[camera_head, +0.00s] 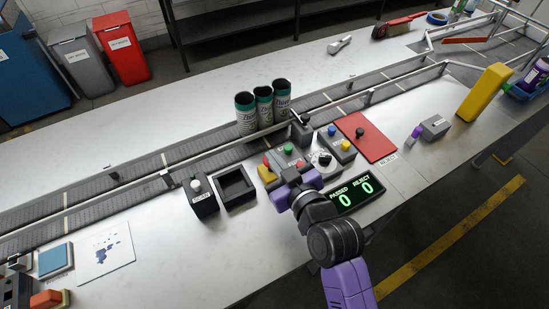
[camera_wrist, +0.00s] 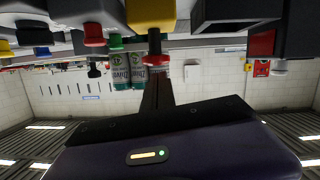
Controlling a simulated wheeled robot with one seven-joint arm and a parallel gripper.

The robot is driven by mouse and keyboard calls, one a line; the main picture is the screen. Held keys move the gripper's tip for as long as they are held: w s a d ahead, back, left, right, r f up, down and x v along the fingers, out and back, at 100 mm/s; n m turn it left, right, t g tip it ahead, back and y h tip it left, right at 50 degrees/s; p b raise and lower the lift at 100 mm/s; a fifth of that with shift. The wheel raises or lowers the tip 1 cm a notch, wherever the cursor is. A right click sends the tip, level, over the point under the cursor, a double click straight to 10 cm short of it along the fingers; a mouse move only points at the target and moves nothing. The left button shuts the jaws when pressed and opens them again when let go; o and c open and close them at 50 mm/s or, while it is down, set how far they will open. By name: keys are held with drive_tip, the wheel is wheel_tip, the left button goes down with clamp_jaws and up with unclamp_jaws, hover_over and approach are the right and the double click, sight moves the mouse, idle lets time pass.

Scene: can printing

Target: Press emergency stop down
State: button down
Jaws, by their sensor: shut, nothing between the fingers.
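The emergency stop is a small yellow box (camera_head: 265,175) with a red button (camera_head: 267,163), among the controls in front of the conveyor. The yellow box also shows at the top of the wrist view (camera_wrist: 150,12), which looks upside down. My gripper (camera_head: 288,174) is shut and empty, just right of the yellow box in the head view. In the wrist view my shut fingers (camera_wrist: 155,72) reach toward the box and cover the area around its button. I cannot tell whether they touch it, or whether the button is pressed.
Green (camera_head: 289,149), blue (camera_head: 332,130) and yellow (camera_head: 345,145) buttons stand close by. Three cans (camera_head: 264,106) stand behind on the conveyor (camera_head: 130,172). Left are a black tray (camera_head: 235,187) and a white-button box (camera_head: 202,200). A counter display (camera_head: 357,193) lies right.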

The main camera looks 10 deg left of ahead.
drive_tip(key=shift+d+f, duration=0.1)
drive_tip(key=shift+f, duration=0.25)
drive_tip(key=shift+f, duration=0.1)
drive_tip(key=shift+f+b, duration=0.95)
drive_tip(key=shift+b, duration=0.15)
drive_tip(key=shift+f, duration=0.1)
drive_tip(key=r+p, duration=0.2)
drive_tip(key=r, duration=0.1)
drive_tip(key=r+p, duration=0.1)
drive_tip(key=shift+a+r, duration=0.2)
drive_tip(key=shift+a, duration=0.05)
drive_tip(key=b+v, duration=0.2)
drive_tip(key=v, duration=0.8)
drive_tip(key=shift+s, duration=0.2)
drive_tip(key=shift+r, duration=0.1)
